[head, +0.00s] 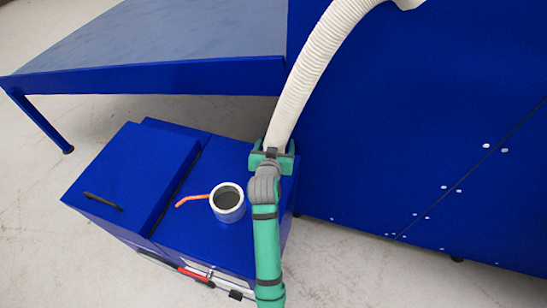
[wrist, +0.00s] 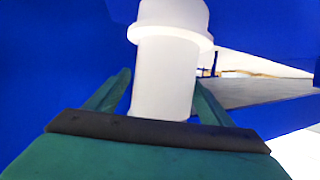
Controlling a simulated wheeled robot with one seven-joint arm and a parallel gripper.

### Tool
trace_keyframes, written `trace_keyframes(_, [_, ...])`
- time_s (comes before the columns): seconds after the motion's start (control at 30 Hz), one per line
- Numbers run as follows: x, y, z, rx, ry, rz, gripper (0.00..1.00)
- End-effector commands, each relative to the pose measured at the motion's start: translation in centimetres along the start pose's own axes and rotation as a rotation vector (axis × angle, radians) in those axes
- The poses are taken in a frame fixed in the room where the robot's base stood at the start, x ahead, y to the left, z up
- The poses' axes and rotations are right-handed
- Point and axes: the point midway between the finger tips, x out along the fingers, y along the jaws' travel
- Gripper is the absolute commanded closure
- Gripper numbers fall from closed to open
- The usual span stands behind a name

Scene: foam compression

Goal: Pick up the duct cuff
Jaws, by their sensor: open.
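The duct cuff (wrist: 165,75), a smooth white cylinder with a wider collar near its top, stands between my gripper's fingers in the wrist view. My gripper (wrist: 161,88) is open, with one green finger on each side of the cuff. Whether either finger touches it cannot be told. In the head view my gripper (head: 271,158) is at the lower end of a ribbed white hose (head: 308,75). There my gripper and wrist cover the hose end, so the cuff cannot be made out.
A blue cabinet (head: 215,235) stands below, bearing a white-rimmed round cup-like port (head: 228,203) with an orange lever (head: 192,200) and a raised blue box (head: 135,180). A tall blue panel (head: 420,110) is at right. A grey-topped table (head: 170,40) is behind left.

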Motion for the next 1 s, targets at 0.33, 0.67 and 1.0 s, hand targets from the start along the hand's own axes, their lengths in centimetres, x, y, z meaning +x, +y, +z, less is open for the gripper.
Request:
trace_keyframes(0.33, [0.1,-0.3,0.0,-0.002,0.0,-0.004,0.52])
trace_keyframes(0.67, [0.0,-0.3,-0.1,-0.001,0.001,-0.004,0.74])
trace_keyframes(1.0, [-0.8,-0.3,-2.3,0.0,0.005,-0.004,0.74])
